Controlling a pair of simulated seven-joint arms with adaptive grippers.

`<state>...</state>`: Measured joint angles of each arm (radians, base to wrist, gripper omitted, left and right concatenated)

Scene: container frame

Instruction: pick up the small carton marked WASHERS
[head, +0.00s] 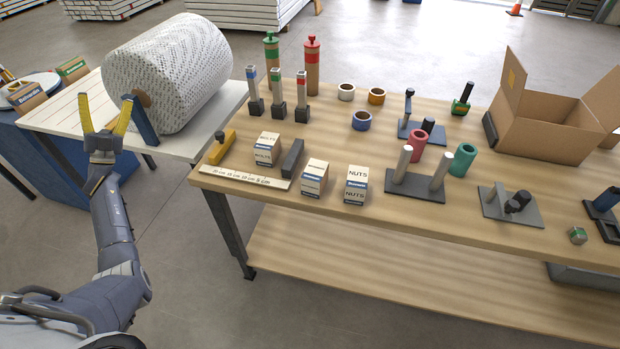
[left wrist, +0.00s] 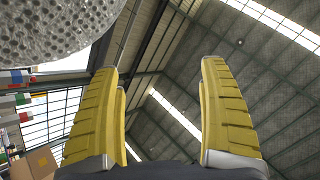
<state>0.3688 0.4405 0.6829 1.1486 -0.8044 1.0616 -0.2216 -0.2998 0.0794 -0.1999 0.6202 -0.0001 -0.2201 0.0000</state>
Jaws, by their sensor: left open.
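Three small white, tan and blue cartons stand near the front edge of the wooden table. The left carton (head: 267,148) reads BOLTS and the right carton (head: 356,185) reads NUTS. The middle carton (head: 314,178) has lettering too small to read surely; it may be the WASHERS one. My left gripper (head: 105,100) is open and empty, pointing up, left of the table and well away from the cartons. In the left wrist view its yellow fingers (left wrist: 158,68) stand apart with only roof between them. My right gripper is not in view.
A ruler (head: 240,178) and a dark block (head: 292,158) lie beside the BOLTS carton. A post stand (head: 415,187) is right of the NUTS carton. A large wrapped roll (head: 170,70) on a white table is close behind my left gripper. An open box (head: 545,130) stands far right.

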